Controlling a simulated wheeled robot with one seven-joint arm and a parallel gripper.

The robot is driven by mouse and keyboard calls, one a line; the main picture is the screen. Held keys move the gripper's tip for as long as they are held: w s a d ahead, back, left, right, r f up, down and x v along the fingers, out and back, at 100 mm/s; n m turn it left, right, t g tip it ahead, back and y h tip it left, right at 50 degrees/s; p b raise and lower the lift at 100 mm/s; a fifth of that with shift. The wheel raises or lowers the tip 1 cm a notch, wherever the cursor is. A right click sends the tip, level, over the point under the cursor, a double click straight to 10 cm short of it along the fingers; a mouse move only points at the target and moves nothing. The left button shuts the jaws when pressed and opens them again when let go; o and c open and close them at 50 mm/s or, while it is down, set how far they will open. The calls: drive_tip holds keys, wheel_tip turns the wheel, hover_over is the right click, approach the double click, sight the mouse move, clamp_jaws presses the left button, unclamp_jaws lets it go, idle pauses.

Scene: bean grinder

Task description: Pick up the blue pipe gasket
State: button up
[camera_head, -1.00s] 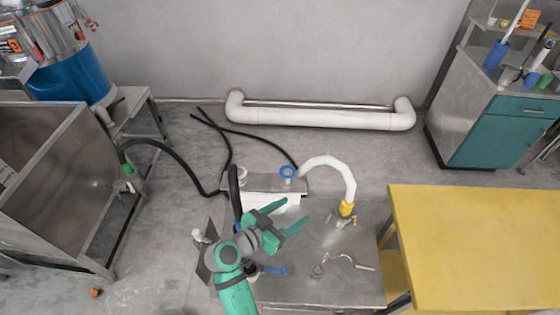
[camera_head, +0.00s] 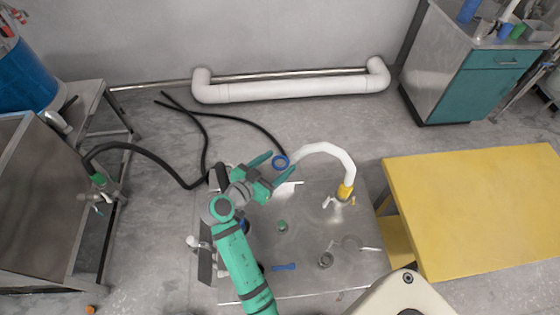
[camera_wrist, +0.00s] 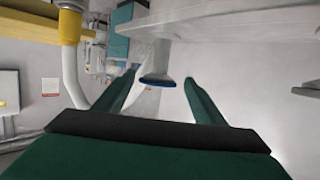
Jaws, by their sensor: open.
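The blue pipe gasket (camera_head: 280,162) shows as a blue ring at the back edge of the steel sink table (camera_head: 310,240). In the wrist view the gasket (camera_wrist: 160,83) is a blue rim on the flared end of a grey pipe piece. My gripper (camera_head: 282,164) has its green fingers spread, one on each side of the ring in the head view. In the wrist view the gripper (camera_wrist: 159,77) is also open, with the gasket lying between the fingertips in the picture. I see no clear contact, and the exact depth cannot be told.
A white curved pipe with a yellow base (camera_head: 346,190) stands right of my gripper. A black hose (camera_head: 150,146) runs to the left machine. A yellow table (camera_head: 470,210) is at the right. A blue tool (camera_head: 284,267) lies on the steel top.

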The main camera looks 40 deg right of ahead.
drive_tip(key=shift+x, duration=2.7)
drive_tip(key=shift+s, duration=0.15)
drive_tip(key=c, duration=1.1)
